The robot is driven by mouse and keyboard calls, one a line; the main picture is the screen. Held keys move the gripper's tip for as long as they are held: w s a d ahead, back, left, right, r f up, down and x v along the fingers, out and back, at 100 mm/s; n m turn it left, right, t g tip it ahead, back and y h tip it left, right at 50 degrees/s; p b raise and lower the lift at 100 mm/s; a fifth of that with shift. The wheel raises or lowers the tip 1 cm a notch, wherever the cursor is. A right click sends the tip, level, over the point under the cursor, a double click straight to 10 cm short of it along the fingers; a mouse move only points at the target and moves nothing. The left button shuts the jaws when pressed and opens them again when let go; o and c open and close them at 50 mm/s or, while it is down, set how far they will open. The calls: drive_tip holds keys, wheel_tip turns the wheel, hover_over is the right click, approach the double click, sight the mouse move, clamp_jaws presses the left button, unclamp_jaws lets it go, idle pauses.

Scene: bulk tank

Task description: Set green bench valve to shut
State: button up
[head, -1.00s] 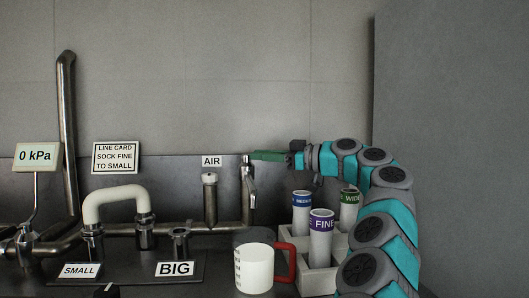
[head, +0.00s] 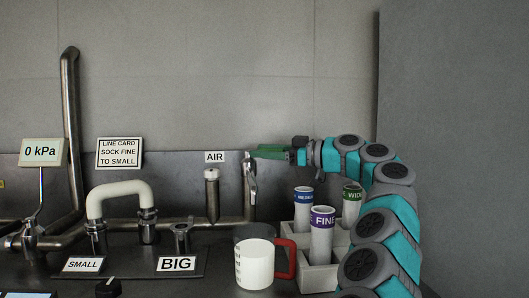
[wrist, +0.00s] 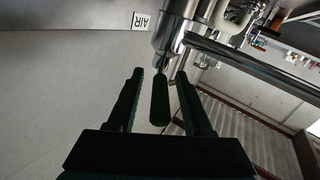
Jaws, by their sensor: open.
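The green bench valve is a metal pipe fitting (head: 250,178) with a green lever, right of the AIR sign in the head view. In the wrist view the dark green lever (wrist: 160,101) sticks out from the metal valve body (wrist: 170,38) toward my gripper. My gripper (wrist: 157,80) is open, with one finger on each side of the lever. A gap shows between the lever and both fingers. In the head view my gripper (head: 272,152) overlaps the lever at the valve's top, so the two are hard to tell apart there.
Below my arm a pale rack (head: 318,278) holds several labelled tubes, including FINE (head: 322,235). A jug with a red handle (head: 255,262) stands left of it. The AIR fitting (head: 212,195) and a white hose loop (head: 118,195) are further left.

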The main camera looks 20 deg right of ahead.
drive_tip(key=shift+s+d, duration=0.1)
drive_tip(key=v, duration=0.7)
drive_tip(key=shift+s+d, duration=0.2)
drive_tip(key=shift+s, duration=0.05)
